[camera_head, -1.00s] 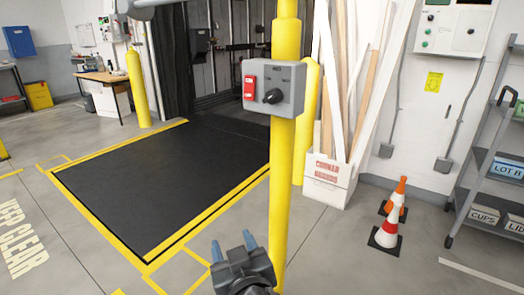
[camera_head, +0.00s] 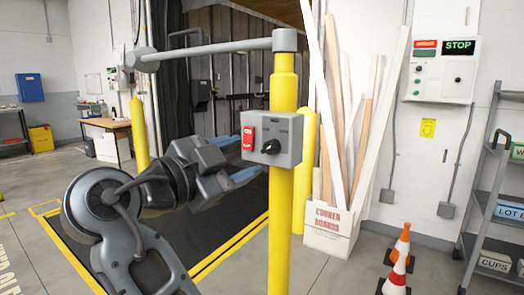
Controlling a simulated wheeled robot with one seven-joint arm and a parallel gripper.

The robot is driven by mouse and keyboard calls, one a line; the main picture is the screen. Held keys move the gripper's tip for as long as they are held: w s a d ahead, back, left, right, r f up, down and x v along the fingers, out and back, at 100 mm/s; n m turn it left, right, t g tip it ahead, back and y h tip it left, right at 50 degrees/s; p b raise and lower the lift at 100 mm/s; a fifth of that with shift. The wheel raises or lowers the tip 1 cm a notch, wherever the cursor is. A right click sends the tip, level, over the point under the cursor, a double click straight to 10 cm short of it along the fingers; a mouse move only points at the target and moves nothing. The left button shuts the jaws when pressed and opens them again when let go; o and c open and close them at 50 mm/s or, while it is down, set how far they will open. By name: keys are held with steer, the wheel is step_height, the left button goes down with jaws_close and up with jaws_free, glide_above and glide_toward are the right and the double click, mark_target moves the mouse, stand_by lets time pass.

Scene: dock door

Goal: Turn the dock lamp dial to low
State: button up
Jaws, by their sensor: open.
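The dock lamp control is a grey box (camera_head: 287,128) fixed to a yellow post (camera_head: 281,215). On its front are a red rocker switch (camera_head: 248,132) at the left and a black dial (camera_head: 270,147) at the lower middle. Small dark labels sit above the dial, too small to read. My gripper (camera_head: 240,162) is left of the box, with its two blue fingers pointing right towards it. The fingers are apart and nothing shows between them. The fingertips are close to the box's left side; I cannot tell whether they touch it.
A grey lamp arm (camera_head: 210,49) reaches left from the post top. Behind the post stand a white box of corner boards (camera_head: 330,228) and another yellow bollard (camera_head: 306,160). Traffic cones (camera_head: 399,262) and a shelf cart (camera_head: 498,205) are at the right. A wall panel (camera_head: 440,70) reads STOP.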

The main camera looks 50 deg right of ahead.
mark_target(264, 150)
steer(key=d+p, duration=0.1)
steer(key=d, duration=0.5)
steer(key=shift+s+d, duration=0.1)
steer(key=shift+d, duration=0.25)
steer(key=shift+c, duration=0.3)
jaws_close()
